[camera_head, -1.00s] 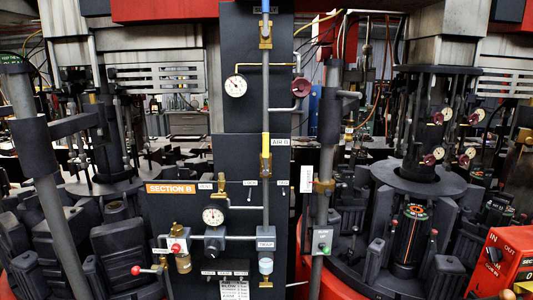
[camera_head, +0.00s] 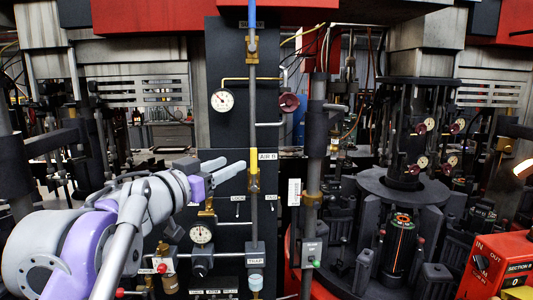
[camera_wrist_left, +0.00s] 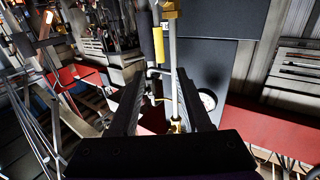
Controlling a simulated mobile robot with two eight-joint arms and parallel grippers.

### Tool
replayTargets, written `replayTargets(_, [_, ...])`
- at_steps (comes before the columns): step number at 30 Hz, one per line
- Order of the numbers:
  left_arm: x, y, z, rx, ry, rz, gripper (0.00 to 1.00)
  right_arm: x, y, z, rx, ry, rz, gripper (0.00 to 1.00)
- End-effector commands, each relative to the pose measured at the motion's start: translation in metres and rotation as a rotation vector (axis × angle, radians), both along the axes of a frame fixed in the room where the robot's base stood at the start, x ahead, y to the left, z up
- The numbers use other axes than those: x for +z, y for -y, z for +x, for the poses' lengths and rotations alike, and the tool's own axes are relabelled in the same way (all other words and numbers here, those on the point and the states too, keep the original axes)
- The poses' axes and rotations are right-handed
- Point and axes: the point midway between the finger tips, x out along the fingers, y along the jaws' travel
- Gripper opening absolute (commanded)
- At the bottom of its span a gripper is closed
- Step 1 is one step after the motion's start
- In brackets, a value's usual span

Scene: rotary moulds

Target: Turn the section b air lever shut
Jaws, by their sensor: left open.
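The section B air lever (camera_head: 254,174) is a yellow handle standing upright along the vertical grey pipe, under the AIR B label (camera_head: 267,156). A brass fitting (camera_head: 253,158) is at the lever. My left gripper (camera_head: 234,165) is open and empty, just left of the lever in the head view, its fingers pointing right toward the pipe. I cannot tell whether it touches. In the left wrist view the yellow lever (camera_wrist_left: 158,45) shows beyond the gap between the two dark open fingers (camera_wrist_left: 161,73), beside the pipe. My right gripper is not in view.
A white gauge (camera_head: 222,101) and a dark red knob (camera_head: 289,102) sit higher on the dark panel (camera_head: 228,60). A round black mould station (camera_head: 408,190) and a red control box (camera_head: 500,262) are to the right.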

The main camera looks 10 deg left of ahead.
Motion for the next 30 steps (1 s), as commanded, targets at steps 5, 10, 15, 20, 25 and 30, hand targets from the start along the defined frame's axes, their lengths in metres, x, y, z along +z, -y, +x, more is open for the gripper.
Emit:
replayTargets(5, [0.002, 0.009, 0.023, -0.005, 0.001, -0.003, 0.48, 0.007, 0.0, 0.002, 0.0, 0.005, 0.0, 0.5])
replayTargets(10, [0.003, 0.019, 0.055, -0.004, 0.003, -0.002, 0.48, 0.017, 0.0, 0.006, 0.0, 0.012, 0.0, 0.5])
replayTargets(15, [0.003, 0.027, 0.082, -0.002, 0.003, -0.001, 0.48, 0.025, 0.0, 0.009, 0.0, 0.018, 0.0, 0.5])
replayTargets(20, [0.002, 0.031, 0.096, 0.0, 0.003, -0.001, 0.48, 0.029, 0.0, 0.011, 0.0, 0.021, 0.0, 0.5])
replayTargets(25, [0.0, 0.032, 0.1, 0.001, 0.002, -0.001, 0.48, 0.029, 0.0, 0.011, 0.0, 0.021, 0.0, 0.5])
replayTargets(30, [0.0, 0.032, 0.1, 0.001, 0.002, -0.001, 0.48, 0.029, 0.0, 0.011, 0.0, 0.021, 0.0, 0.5])
